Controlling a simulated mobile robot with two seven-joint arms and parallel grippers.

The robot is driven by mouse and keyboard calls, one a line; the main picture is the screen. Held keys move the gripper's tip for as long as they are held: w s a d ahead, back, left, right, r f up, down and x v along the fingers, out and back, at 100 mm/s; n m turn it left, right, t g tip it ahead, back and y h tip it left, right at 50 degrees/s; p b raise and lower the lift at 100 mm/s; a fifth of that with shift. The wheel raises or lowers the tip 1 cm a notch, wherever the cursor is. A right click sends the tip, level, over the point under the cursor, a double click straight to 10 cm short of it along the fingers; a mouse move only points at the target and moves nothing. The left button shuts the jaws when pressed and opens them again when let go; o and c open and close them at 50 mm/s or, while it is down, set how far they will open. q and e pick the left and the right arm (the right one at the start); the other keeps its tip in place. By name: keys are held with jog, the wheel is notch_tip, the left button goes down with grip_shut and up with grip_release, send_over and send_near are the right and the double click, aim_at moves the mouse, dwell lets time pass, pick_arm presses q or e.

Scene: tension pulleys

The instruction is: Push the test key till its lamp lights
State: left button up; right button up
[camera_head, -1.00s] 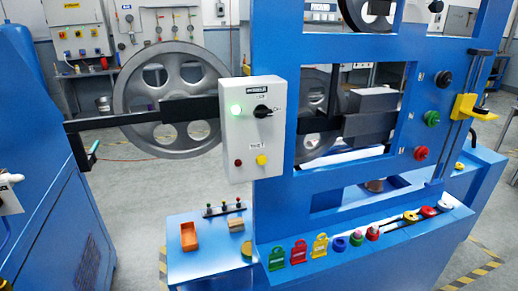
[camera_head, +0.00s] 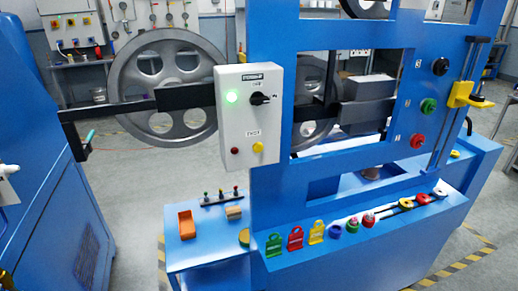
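A white control box (camera_head: 247,118) is fixed to the blue frame in the middle of the head view. Low on the box are a dark red, unlit round lamp or button (camera_head: 235,151) and a yellow round button (camera_head: 258,147). A small label (camera_head: 253,132) sits above the yellow button, too small to read surely. Nothing touches the box front. Neither of my grippers is clearly visible.
The blue frame (camera_head: 270,190) carries green (camera_head: 429,106) and red (camera_head: 417,141) buttons and a yellow bracket (camera_head: 466,94). Colored tags and several knobs line its front ledge. A large grey pulley (camera_head: 165,62) stands behind.

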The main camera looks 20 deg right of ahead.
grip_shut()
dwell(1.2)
